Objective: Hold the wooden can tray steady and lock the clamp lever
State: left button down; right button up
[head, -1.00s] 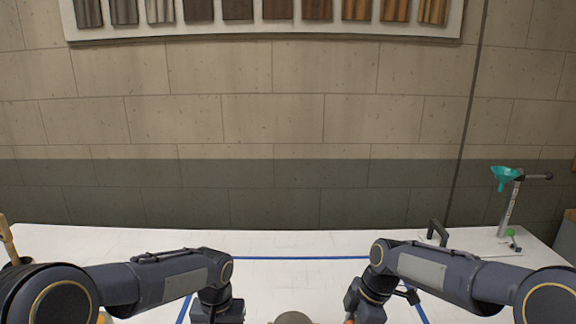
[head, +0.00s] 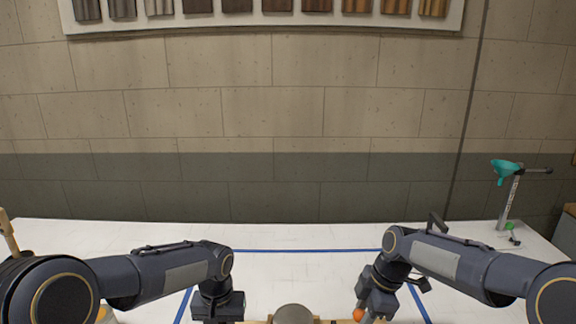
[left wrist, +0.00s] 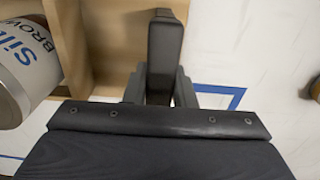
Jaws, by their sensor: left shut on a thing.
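The wooden can tray (left wrist: 103,45) fills the upper left of the left wrist view, and a bit of its pale edge (head: 257,321) shows at the bottom of the head view. My left gripper (left wrist: 160,95) is shut on the tray's side wall. A metal can (left wrist: 25,65) with a white label and blue lettering stands in the tray; its round grey top (head: 293,313) shows in the head view. My right gripper (head: 374,312) is to the right of the can, its fingertips cut off by the frame. A small orange thing (head: 358,314) shows beside it. I cannot make out the clamp lever.
The white table (head: 300,235) has blue tape lines (head: 310,250) and free room beyond the arms. A row of swatches (head: 277,5) hangs on the wall.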

jog(key=shift+d+r, duration=0.2)
jog(key=shift+d, duration=0.75)
jog(key=shift+d+r, duration=0.15)
jog(key=shift+d, duration=0.7)
grip_shut()
jog(key=shift+a, duration=0.2)
jog(key=shift+d, duration=0.95)
jog(key=shift+d, duration=1)
